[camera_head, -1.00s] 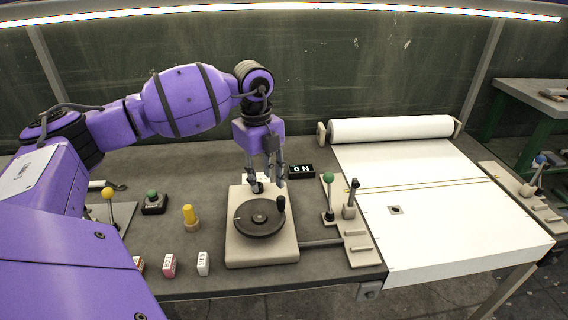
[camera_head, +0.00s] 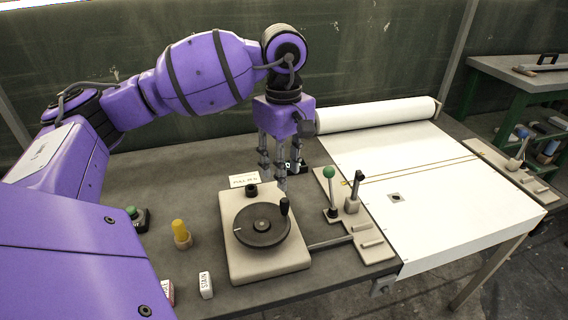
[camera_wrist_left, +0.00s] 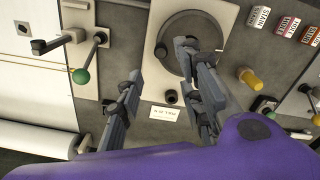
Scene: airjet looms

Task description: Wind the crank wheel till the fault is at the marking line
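The crank wheel (camera_head: 262,226) is a dark disc on a cream base, with an upright black handle (camera_head: 284,206) at its right far rim. My left gripper (camera_head: 273,181) is open and empty above the far side of the base, behind the handle. In the left wrist view its spread fingers (camera_wrist_left: 158,66) partly cover the wheel (camera_wrist_left: 190,20). The fault (camera_head: 395,197) is a small dark patch on the white cloth, on the near side of the marking line (camera_head: 420,170), a pair of thin brownish stripes across the cloth. They are apart. My right gripper is not in view.
A green-knobbed lever (camera_head: 330,190) and a black-topped lever (camera_head: 354,190) stand between wheel and cloth. A yellow peg (camera_head: 181,233), a green button (camera_head: 134,216) and small labelled blocks (camera_head: 205,284) sit left of the base. A white roll (camera_head: 375,114) lies behind.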

